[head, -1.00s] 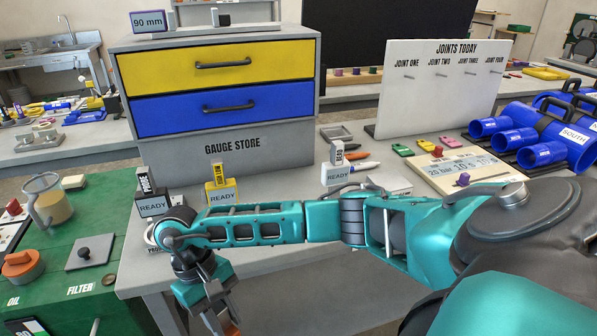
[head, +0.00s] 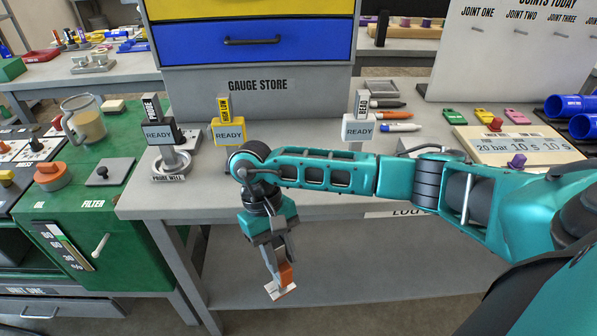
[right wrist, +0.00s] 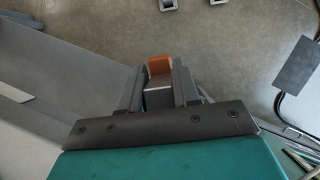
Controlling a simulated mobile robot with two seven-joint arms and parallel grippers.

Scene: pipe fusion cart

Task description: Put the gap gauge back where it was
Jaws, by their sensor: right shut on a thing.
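My right gripper (head: 275,258) points down in front of the bench's front edge, below the top. It is shut on an orange-handled piece (head: 286,274) with a pale, flat end (head: 281,291), which looks like the gap gauge. In the right wrist view the orange end (right wrist: 159,65) sits between the two fingers (right wrist: 160,92), with a grey part behind it. The gauge store (head: 258,108) stands at the back of the bench, its blue drawer (head: 255,42) and yellow drawer (head: 250,8) shut. My left gripper is not in view.
On the bench stand a dark READY holder (head: 160,134), a yellow one (head: 228,131), a white one (head: 358,127) and a probe well (head: 171,166). Pens (head: 398,127) lie at the right. A green cart (head: 105,235) with a jug (head: 84,122) stands at the left.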

